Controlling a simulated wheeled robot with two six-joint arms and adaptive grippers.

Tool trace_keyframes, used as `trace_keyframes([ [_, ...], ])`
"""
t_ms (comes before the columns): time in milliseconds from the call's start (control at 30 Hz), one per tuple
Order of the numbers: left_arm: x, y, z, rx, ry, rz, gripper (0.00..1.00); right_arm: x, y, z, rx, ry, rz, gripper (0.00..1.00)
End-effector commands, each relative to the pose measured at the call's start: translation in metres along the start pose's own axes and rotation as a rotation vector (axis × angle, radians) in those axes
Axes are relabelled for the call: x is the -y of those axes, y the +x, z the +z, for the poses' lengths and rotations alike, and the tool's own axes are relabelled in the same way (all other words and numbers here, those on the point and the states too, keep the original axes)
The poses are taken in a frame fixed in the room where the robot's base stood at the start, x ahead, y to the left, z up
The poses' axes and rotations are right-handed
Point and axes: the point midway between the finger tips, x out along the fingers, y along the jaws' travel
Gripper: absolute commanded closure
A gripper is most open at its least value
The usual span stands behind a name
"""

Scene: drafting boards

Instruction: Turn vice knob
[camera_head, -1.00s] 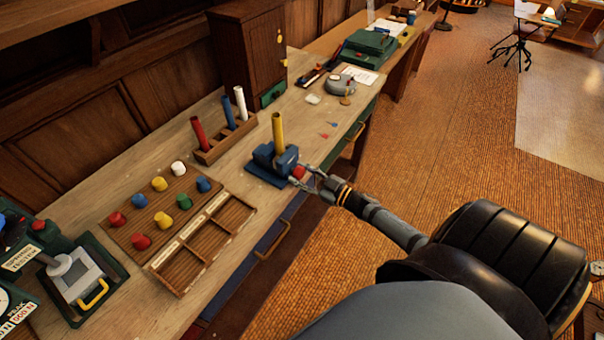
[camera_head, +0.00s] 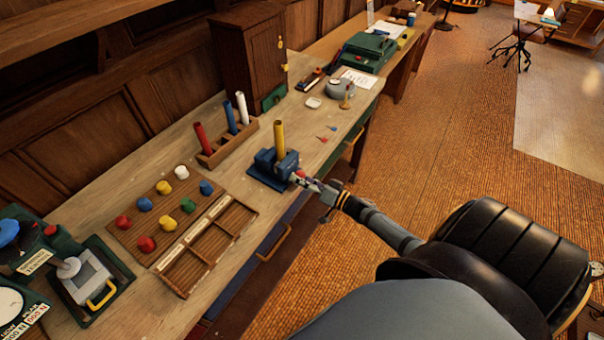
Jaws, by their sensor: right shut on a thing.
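The blue vice (camera_head: 271,172) stands near the front edge of the wooden workbench (camera_head: 120,182). A yellow tube (camera_head: 279,138) stands upright in it. The red vice knob (camera_head: 298,176) is on the vice's right side, mostly hidden by the gripper. My right gripper (camera_head: 306,182) is at the knob, its fingers shut around it, with the arm coming from the lower right. The gripper looks rolled, one finger over the other. My left gripper is out of the picture.
A rack (camera_head: 228,148) with red, blue and white tubes stands behind the vice. A board of coloured knobs (camera_head: 150,232) and an empty divided tray (camera_head: 208,243) lie to the left. A green machine (camera_head: 92,275) is at the lower left.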

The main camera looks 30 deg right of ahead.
Motion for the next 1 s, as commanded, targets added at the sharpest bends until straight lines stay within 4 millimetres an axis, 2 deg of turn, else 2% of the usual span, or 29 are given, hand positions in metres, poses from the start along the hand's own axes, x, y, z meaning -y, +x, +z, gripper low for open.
trace_keyframes([
  [200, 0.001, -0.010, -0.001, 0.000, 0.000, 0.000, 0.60, 0.001, -0.001, 0.000, 0.001, 0.187, 0.003, 0.88],
  [500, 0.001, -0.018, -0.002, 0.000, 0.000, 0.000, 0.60, 0.000, -0.001, 0.001, 0.001, 0.377, 0.003, 0.88],
  [1000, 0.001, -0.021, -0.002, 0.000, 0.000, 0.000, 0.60, -0.001, -0.001, 0.002, 0.002, 0.479, 0.004, 0.88],
])
